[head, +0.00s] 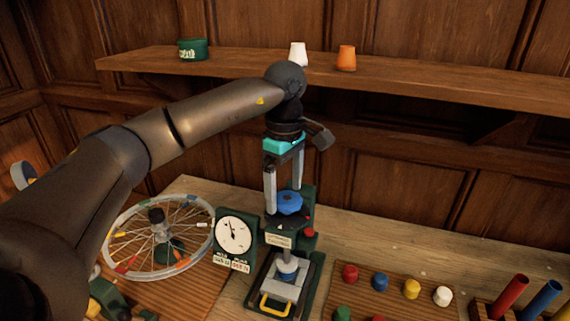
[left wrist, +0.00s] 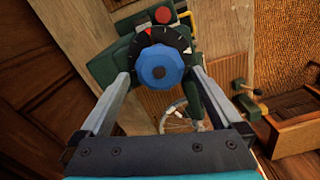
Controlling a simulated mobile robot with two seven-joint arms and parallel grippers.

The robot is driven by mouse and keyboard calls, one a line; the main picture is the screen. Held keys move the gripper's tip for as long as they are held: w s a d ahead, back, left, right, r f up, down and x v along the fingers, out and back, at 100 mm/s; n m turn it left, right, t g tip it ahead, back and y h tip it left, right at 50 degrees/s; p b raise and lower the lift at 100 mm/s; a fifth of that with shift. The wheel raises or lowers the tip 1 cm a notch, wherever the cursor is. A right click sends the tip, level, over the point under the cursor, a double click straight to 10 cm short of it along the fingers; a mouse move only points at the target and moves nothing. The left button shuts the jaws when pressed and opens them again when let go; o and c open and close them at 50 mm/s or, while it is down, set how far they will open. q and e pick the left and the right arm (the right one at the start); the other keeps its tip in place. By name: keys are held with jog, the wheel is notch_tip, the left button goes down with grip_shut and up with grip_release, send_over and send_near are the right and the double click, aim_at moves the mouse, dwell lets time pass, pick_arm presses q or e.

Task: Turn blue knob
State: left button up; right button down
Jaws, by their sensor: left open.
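The blue knob (head: 290,203) is a faceted knob on a dark green device in the middle of the head view. In the left wrist view the blue knob (left wrist: 159,67) sits in front of a black dial with white marks and a red segment. My left gripper (head: 284,198) points down over it. In the left wrist view the gripper (left wrist: 160,76) is open, with one finger on each side of the knob. A small gap seems to show on both sides. My right gripper is not in view.
A red button (head: 309,233) is beside the knob. A spoked wheel (head: 158,240) and a white gauge (head: 235,236) stand to the left. Several coloured pegs (head: 380,281) sit on a board to the right. A wooden shelf (head: 430,86) with small cups runs behind.

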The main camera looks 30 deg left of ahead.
pick_arm(q)
notch_tip(320, 180, up, 7)
jog(key=shift+r, duration=0.2)
notch_tip(320, 180, up, 7)
jog(key=p, duration=0.2)
send_over(285, 197)
jog(key=shift+r, duration=0.15)
dwell(0.3)
